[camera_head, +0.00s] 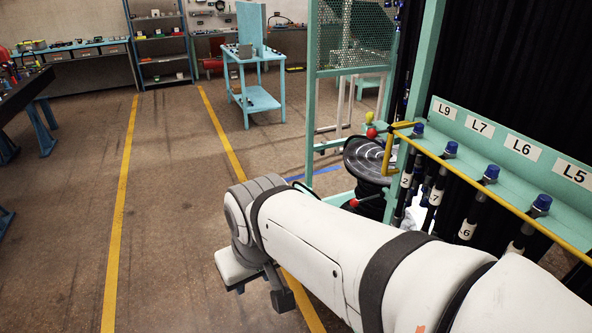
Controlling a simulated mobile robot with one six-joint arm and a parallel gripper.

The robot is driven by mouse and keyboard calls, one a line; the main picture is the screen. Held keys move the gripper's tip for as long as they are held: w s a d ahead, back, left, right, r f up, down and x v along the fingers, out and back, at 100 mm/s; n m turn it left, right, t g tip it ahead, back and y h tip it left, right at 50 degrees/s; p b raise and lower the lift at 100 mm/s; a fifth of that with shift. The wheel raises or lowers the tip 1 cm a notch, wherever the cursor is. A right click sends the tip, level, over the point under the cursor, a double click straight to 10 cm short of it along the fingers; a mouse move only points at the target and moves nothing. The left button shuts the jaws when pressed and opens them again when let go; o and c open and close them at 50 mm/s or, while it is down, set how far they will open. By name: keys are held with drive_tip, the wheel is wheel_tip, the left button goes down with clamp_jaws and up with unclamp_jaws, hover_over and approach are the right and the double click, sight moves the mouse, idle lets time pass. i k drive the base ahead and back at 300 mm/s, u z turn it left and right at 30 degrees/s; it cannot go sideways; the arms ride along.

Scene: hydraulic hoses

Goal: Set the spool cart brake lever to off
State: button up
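A dark round spool (366,158) stands right of centre, beside the teal rack, partly hidden behind my white arm and a yellow rail. A red knob (371,133) and a yellow-green knob (369,117) show at its upper edge. Another red knob (353,202) on a short stem shows lower, just above my arm. I cannot tell which is the brake lever, or its setting. My arm reaches from the lower right to the left, apart from the knobs. At its far end, a white block and a dark part (282,298) hang low; the gripper's fingers are not clear.
A teal rack (480,150) labelled L9, L7, L6, L5 holds blue-capped hoses at right, with a yellow rail (480,185) before it. A blue cart (258,98) stands farther back. Open floor lies left, with yellow lines. A dark bench (22,92) is at far left.

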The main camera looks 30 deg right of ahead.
sight(354, 202)
drive_tip(key=z, duration=0.25)
drive_tip(key=i, duration=0.9)
drive_tip(key=z, duration=0.6)
drive_tip(key=k, duration=0.9)
drive_tip(key=z, duration=0.2)
drive_tip(key=i, duration=0.9)
drive_tip(key=u, duration=0.1)
